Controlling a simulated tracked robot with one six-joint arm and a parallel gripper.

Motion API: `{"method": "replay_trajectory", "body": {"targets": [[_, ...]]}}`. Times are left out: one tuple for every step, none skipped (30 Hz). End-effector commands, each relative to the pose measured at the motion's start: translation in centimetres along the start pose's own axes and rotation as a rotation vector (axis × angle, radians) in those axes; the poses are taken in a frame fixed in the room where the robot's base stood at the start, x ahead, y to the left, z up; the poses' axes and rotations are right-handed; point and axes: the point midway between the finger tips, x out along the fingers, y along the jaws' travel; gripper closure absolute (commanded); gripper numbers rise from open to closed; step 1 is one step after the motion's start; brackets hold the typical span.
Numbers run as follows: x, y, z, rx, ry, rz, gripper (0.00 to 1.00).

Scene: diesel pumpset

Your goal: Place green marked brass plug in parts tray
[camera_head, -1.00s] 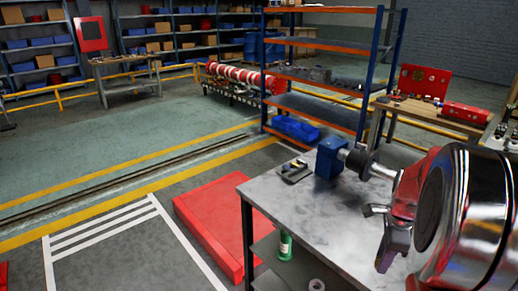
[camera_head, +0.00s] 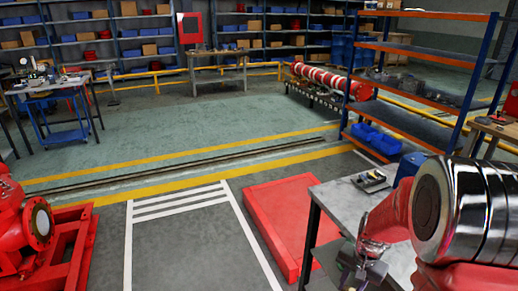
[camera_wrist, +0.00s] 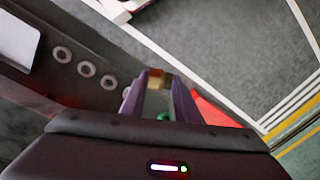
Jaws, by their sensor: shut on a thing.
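The brass plug (camera_wrist: 157,77) shows as a small brass-coloured piece between the purple fingertips of my gripper (camera_wrist: 156,84) in the wrist view. My gripper is shut on it. A bit of green (camera_wrist: 163,116) shows between the fingers, but I cannot tell whether it belongs to the plug. In the head view my gripper (camera_head: 360,270) is low at the right, by the near left side of the grey metal bench; the plug cannot be made out there. A small dark tray (camera_head: 371,182) with small items sits at the bench's far corner, beyond my gripper.
The grey bench (camera_head: 338,196) stands at the right, with a red floor plate (camera_head: 285,220) left of it. A red pump on a red frame (camera_head: 62,250) stands at the left. A blue-orange rack (camera_head: 400,95) stands behind. Floor between is open.

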Motion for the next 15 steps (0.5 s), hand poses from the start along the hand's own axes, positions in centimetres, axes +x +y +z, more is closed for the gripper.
{"method": "replay_trajectory", "body": {"targets": [[1.1, -1.7, 0.5, -0.093, -0.01, 0.001, 1.0], [1.7, -2.6, 0.6, -0.15, -0.013, 0.001, 1.0], [2.5, -3.8, 0.9, -0.227, -0.019, 0.001, 1.0], [3.0, -4.8, 1.1, -0.284, -0.022, 0.001, 1.0], [3.6, -5.6, 1.3, -0.339, -0.026, 0.001, 1.0], [4.2, -6.7, 1.6, -0.407, -0.03, 0.0, 1.0], [4.7, -7.4, 1.8, -0.454, -0.033, 0.0, 1.0], [5.1, -8.1, 1.9, -0.497, -0.034, 0.0, 1.0], [5.6, -8.9, 2.1, -0.548, -0.038, -0.001, 1.0], [5.9, -9.3, 2.2, -0.58, -0.039, -0.001, 1.0], [6.2, -9.8, 2.3, -0.608, -0.041, -0.001, 1.0], [6.5, -10.2, 2.4, -0.637, -0.042, -0.002, 1.0], [6.6, -10.4, 2.5, -0.652, -0.043, -0.002, 1.0], [6.7, -10.6, 2.5, -0.663, -0.044, -0.002, 1.0], [6.8, -10.7, 2.6, -0.673, -0.044, -0.002, 1.0]]}}
